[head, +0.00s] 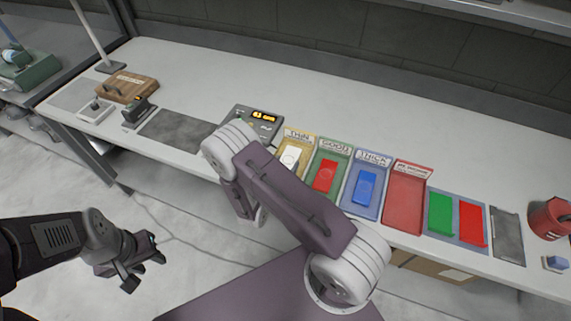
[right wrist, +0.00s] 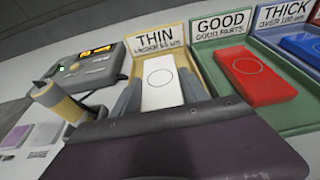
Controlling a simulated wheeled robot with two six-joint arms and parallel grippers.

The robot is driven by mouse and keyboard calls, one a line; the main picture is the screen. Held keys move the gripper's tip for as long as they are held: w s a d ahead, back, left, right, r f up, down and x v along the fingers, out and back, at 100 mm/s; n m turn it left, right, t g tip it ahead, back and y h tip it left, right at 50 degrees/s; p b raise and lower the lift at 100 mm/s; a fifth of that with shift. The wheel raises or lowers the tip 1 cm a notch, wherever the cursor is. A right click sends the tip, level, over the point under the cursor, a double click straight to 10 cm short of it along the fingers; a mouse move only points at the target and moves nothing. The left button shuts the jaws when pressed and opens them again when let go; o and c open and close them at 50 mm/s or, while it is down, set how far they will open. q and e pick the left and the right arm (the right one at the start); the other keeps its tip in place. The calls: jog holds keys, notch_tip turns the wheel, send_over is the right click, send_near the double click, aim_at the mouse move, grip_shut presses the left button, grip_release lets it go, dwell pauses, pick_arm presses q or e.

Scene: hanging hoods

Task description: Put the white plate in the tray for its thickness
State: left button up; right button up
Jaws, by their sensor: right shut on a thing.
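The white plate (right wrist: 161,82), marked with a circle, is at the yellow tray labelled THIN (right wrist: 172,48); in the head view the plate (head: 291,157) shows within that tray's outline. My right gripper (right wrist: 160,93) is shut on the plate, with a grey finger at each side. I cannot tell whether the plate touches the tray floor. In the head view my right arm hides this gripper. The green GOOD tray (head: 341,157) holds a red plate (head: 325,176). The blue THICK tray (head: 379,172) holds a blue plate (head: 365,187). My left gripper (head: 147,267) is open and empty, off the table's front.
A grey gauge (head: 257,122) with a lit display stands left of the trays. A red tray (head: 404,189) is right of THICK, then green (head: 440,213) and red (head: 472,223) plates on a mat. A red round container (head: 548,218) stands far right. The table's back is clear.

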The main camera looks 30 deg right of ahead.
jog(key=shift+f+b, duration=0.55)
jog(key=shift+f, duration=0.1)
jog(key=o, duration=1.6)
jog(key=shift+r, duration=0.1)
jog(key=shift+s+a+r, duration=0.1)
jog(key=shift+s+a, duration=0.2)
jog(key=shift+a, duration=0.1)
jog(key=v, duration=0.8)
jog(key=shift+b, duration=0.4)
